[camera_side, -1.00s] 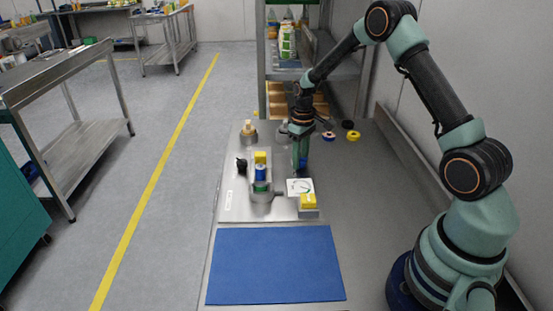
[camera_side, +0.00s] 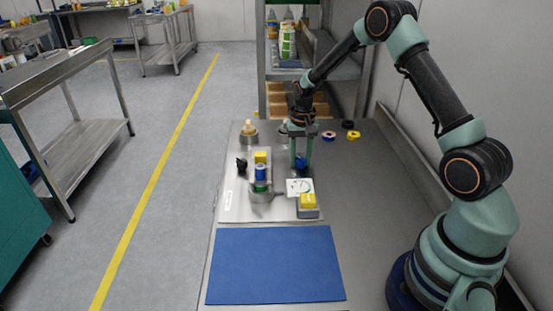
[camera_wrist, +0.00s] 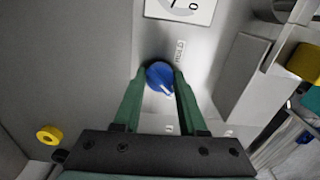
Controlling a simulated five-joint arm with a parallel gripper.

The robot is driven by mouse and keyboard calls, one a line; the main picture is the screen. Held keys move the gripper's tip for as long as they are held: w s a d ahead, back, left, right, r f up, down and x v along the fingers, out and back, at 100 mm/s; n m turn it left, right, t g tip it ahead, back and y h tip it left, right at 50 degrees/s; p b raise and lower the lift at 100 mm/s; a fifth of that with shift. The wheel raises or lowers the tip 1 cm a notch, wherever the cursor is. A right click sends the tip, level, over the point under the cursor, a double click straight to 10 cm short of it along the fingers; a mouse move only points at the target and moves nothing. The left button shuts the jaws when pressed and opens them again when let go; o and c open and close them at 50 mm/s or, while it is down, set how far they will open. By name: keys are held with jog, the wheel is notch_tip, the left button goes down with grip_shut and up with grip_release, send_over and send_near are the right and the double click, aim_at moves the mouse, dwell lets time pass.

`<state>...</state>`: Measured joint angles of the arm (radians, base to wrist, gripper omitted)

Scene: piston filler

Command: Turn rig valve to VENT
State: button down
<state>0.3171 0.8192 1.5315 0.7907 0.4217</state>
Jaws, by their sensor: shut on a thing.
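The rig valve is a round blue knob (camera_wrist: 160,77) with a white pointer mark, set on the grey metal plate. In the wrist view the pointer runs toward the lower right. My gripper (camera_wrist: 159,72) has its two green fingers on either side of the knob, shut on it. In the side view my gripper (camera_side: 301,158) points straight down over the blue knob (camera_side: 301,163), which shows between the fingers. A small label (camera_wrist: 180,52) and small pale marks lie around the knob; their words are too small to read.
A white dial card (camera_side: 299,187) and a yellow-topped block (camera_side: 308,203) stand in front of the knob. The filler body with a blue cylinder (camera_side: 261,173) is to the left. Blue and yellow rings (camera_side: 353,136) lie behind right. A blue mat (camera_side: 276,264) in front is clear.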

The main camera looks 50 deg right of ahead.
aim_at(300, 160)
jog(key=shift+m, duration=0.4)
jog(key=shift+c, duration=2.3)
grip_release()
notch_tip(300, 160, up, 12)
jog(key=shift+r, duration=0.2)
